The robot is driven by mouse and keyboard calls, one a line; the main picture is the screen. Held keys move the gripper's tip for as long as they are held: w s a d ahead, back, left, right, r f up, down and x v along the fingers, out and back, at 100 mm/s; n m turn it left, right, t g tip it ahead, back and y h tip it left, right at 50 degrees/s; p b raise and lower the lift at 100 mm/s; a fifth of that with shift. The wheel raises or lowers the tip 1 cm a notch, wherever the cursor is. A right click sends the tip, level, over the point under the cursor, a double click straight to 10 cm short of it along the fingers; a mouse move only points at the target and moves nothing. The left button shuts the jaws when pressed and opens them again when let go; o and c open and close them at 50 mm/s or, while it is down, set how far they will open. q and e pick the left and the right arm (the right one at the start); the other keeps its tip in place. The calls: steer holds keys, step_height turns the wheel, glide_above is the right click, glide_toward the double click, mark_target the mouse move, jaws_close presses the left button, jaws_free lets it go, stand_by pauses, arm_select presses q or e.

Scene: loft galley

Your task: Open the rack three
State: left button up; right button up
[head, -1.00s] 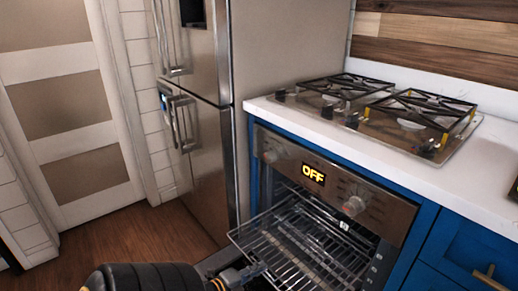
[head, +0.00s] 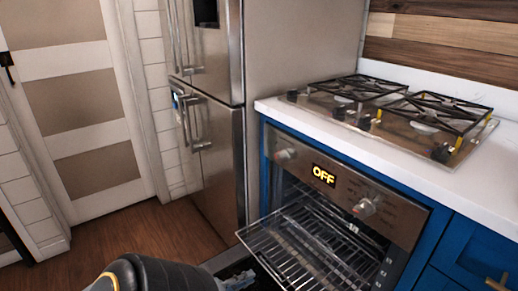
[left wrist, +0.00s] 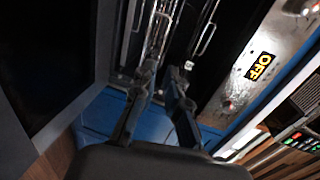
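The oven (head: 340,185) shows in the head view, with its display reading OFF. Its cavity is open and a wire rack (head: 290,250) sticks out of it, slid forward past the front. Lower racks cannot be made out. My left gripper (head: 238,282) is at the bottom of the head view, just in front of and below the rack's front edge, partly cut off. In the left wrist view its two fingers (left wrist: 160,70) stand apart with nothing clear between them, and rack wires (left wrist: 207,30) show beyond the tips. My right gripper is not in view.
A steel fridge (head: 215,150) stands left of the oven. A white counter (head: 480,185) with a gas cooktop (head: 395,110) lies above it. Blue cabinets (head: 465,260) are on the right. Wood floor (head: 140,240) is free at the left.

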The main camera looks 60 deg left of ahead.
arm_select(q)
steer(key=v, duration=0.4)
steer(key=shift+f, duration=0.1)
stand_by(0.5)
